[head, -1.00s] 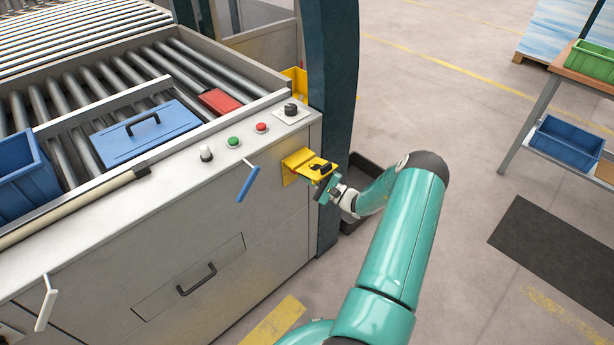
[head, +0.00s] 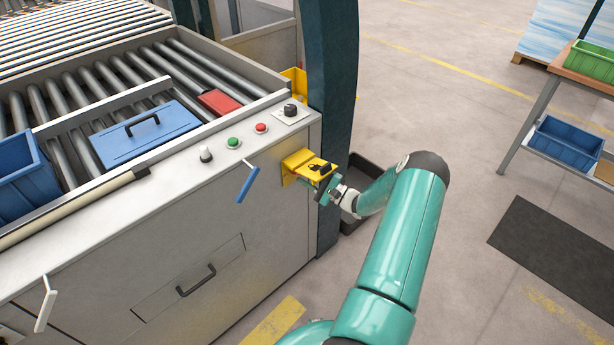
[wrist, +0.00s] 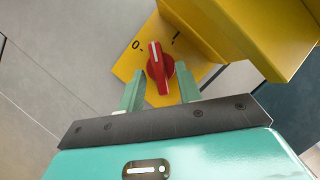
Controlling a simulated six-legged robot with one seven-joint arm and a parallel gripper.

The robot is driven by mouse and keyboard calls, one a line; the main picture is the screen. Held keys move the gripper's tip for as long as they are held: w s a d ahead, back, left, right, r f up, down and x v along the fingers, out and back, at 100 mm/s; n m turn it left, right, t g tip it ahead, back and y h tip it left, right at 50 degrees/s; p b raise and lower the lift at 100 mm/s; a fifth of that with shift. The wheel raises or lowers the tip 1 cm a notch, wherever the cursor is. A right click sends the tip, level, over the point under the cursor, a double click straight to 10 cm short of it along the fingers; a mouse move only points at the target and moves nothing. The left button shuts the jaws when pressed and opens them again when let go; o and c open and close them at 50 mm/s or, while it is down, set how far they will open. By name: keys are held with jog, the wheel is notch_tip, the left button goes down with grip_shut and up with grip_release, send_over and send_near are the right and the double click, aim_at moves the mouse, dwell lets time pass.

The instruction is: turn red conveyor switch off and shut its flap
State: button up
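The red switch knob (wrist: 158,70) sits on a yellow plate (wrist: 124,68) in the wrist view. Its white line points up, between the "0" mark and the other mark. The yellow flap (head: 308,163) stands out, raised, from the machine's side panel in the head view; it also shows at upper right in the wrist view (wrist: 250,30). My gripper (wrist: 160,78) is open, with one green finger on each side of the knob; I cannot tell whether either touches it. In the head view my gripper (head: 326,188) is just below the flap, which hides the knob.
A black padlock-like piece (head: 319,167) lies on the flap. A blue lever (head: 248,184) sticks out of the panel to the left. A dark teal post (head: 332,90) stands close behind the flap, with a dark bin (head: 369,166) on the floor beside it.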

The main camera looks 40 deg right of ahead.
jog(key=v, duration=1.3)
jog(key=shift+s, duration=0.2)
jog(key=shift+o, duration=0.4)
jog(key=shift+d, duration=0.1)
